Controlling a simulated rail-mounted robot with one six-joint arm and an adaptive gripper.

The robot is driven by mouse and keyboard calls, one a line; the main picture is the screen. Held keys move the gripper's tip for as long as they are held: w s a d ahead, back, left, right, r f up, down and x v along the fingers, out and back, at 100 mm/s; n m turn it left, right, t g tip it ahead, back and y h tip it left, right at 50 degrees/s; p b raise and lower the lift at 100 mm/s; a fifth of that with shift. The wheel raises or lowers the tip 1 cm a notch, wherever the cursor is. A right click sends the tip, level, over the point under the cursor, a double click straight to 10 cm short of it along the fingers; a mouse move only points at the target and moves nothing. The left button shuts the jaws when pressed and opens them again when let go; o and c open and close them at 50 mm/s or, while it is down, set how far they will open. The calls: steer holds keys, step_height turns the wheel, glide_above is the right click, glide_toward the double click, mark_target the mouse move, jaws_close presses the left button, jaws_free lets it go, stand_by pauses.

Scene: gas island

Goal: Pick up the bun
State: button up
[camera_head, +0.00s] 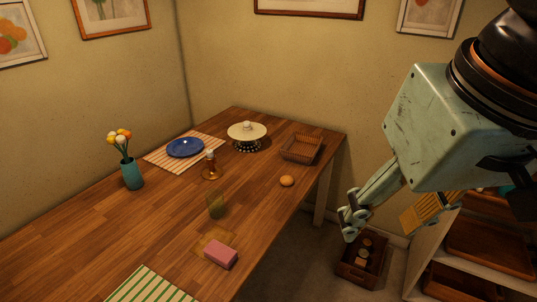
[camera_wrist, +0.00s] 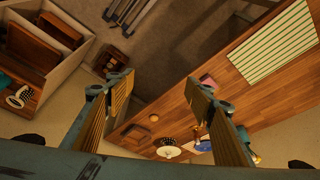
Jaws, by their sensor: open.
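The bun (camera_head: 287,181) is small, round and golden brown. It lies on the bare wood of the table near its right edge, in front of the wicker basket. In the wrist view a small round brown thing that looks like the bun (camera_wrist: 154,118) shows between my fingers, well beyond them. My gripper (camera_head: 378,224) is open and empty. In the head view it appears to the right of the table, apart from the bun. Both spread fingers of my gripper (camera_wrist: 158,84) show in the wrist view.
The wicker basket (camera_head: 302,149) and a lidded pot (camera_head: 247,138) stand behind the bun. A candlestick (camera_head: 211,168), a glass (camera_head: 216,205) and a pink sponge (camera_head: 220,254) stand to its left. A shelf unit (camera_head: 470,240) and a crate (camera_head: 362,262) are at the right.

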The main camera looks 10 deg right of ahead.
steer(key=w+r+m+p, duration=0.2)
steer(key=w+r, duration=0.1)
steer(key=w, duration=0.6)
steer(key=m+g+p, duration=0.4)
steer(key=m+p, duration=0.6)
steer(key=m, duration=0.8)
glide_above(287, 177)
step_height(287, 177, down, 31)
steer(key=shift+s, duration=0.1)
steer(key=shift+f+b, duration=0.3)
steer(key=shift+f, duration=3.85)
steer(key=shift+f, duration=0.1)
